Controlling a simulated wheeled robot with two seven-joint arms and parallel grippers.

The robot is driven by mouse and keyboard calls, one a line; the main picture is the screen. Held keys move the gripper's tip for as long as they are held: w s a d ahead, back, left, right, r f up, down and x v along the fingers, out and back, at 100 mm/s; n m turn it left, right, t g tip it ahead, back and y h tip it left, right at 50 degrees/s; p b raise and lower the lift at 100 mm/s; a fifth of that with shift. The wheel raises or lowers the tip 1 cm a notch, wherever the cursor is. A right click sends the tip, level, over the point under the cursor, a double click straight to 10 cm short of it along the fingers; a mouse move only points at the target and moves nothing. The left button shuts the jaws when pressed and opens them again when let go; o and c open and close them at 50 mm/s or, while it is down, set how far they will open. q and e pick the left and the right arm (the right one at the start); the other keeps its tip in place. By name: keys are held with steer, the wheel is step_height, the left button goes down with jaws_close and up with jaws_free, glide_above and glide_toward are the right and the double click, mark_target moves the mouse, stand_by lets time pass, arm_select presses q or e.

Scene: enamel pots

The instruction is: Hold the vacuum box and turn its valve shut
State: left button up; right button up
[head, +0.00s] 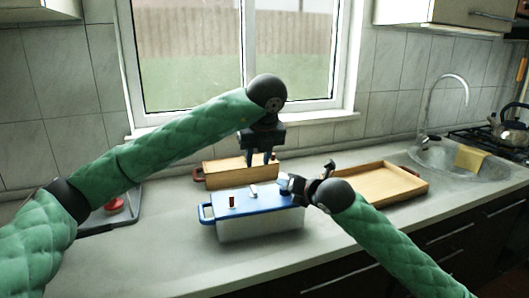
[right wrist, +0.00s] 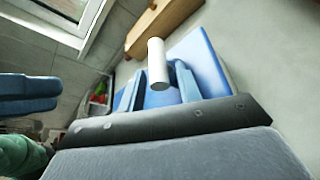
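The vacuum box (head: 262,228) stands on the counter, with a pale body and a blue lid (head: 262,203). A blue handle (head: 204,213) shows at its left end. A small red part (head: 232,201) and a short white piece (head: 253,190) stand on the lid; which is the valve I cannot tell. My left gripper (head: 261,160) points down, open and empty, above the box's back edge. My right gripper (head: 288,184) is at the lid's right end. In the right wrist view its fingers (right wrist: 157,90) are apart, with a white cylinder (right wrist: 157,62) between or beyond them; contact is unclear.
A wooden box (head: 225,174) stands behind the vacuum box, and a wooden tray (head: 385,182) lies to the right. A dark board with a red item (head: 115,205) is at left, partly behind my left arm. The sink (head: 455,160) is at far right. The front counter is clear.

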steer(key=shift+o, duration=0.7)
steer(key=v, duration=1.2)
step_height(320, 180, up, 6)
steer(key=p, duration=0.6)
steer(key=shift+f+p, duration=0.1)
steer(key=shift+p, duration=0.2)
